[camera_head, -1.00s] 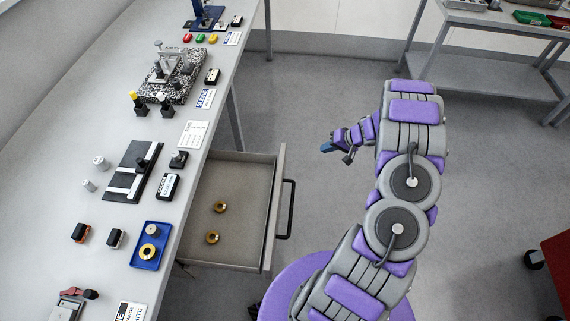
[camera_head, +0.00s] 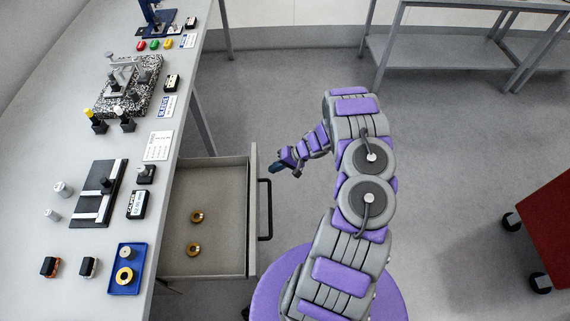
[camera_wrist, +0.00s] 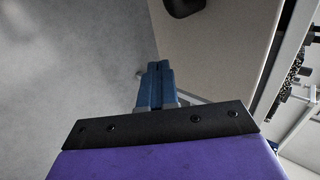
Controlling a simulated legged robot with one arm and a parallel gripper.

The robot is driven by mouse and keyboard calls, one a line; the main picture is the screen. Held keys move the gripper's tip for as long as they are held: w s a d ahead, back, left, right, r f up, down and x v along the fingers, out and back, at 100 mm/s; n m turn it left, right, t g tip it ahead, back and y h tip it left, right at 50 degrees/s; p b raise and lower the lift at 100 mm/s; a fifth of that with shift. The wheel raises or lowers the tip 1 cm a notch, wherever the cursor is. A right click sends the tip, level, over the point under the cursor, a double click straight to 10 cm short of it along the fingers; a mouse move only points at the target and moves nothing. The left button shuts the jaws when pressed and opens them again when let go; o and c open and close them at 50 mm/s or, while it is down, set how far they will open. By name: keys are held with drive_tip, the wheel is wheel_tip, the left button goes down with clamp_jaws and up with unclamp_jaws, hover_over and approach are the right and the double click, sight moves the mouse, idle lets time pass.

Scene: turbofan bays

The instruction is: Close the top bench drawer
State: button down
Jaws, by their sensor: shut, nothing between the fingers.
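The top bench drawer (camera_head: 205,262) is pulled out from the bench, with two brass rings (camera_head: 195,232) lying in it. Its dark bar handle (camera_head: 267,210) is on the outer face of the drawer front. My gripper (camera_head: 273,169) is shut and empty, near the upper end of the handle and just outside the drawer front in the head view. Its height relative to the handle is hard to tell. In the wrist view, the blue fingertips (camera_wrist: 159,70) are together, with a pale panel and a dark piece beyond; I cannot tell for certain which parts these are.
The bench top (camera_head: 60,145) holds a blue tray (camera_head: 127,270), a black plate, a speckled stone block (camera_head: 130,85) and several small gauges. A red cart (camera_head: 550,225) stands at right, a grey table (camera_head: 440,50) at the back. The floor between is clear.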

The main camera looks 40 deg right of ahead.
drive_tip(key=a, duration=0.1)
drive_tip(key=w+a, duration=0.1)
drive_tip(key=a, duration=0.1)
drive_tip(key=shift+w+a+r, duration=0.2)
drive_tip(key=shift+w+a, duration=0.05)
drive_tip(key=shift+w, duration=0.1)
drive_tip(key=shift+d, duration=0.1)
drive_tip(key=p, duration=0.4)
hover_over(193, 180)
drive_tip(key=d, duration=0.1)
drive_tip(key=shift+s+d+f, duration=0.1)
drive_tip(key=shift+s, duration=0.3)
drive_tip(key=shift+w+a, duration=0.45)
drive_tip(key=shift+a, duration=0.1)
drive_tip(key=shift+w+r, duration=0.1)
drive_tip(key=shift+r, duration=0.1)
drive_tip(key=shift+a+r, duration=0.1)
drive_tip(key=shift+a, duration=0.1)
drive_tip(key=shift+d, duration=0.1)
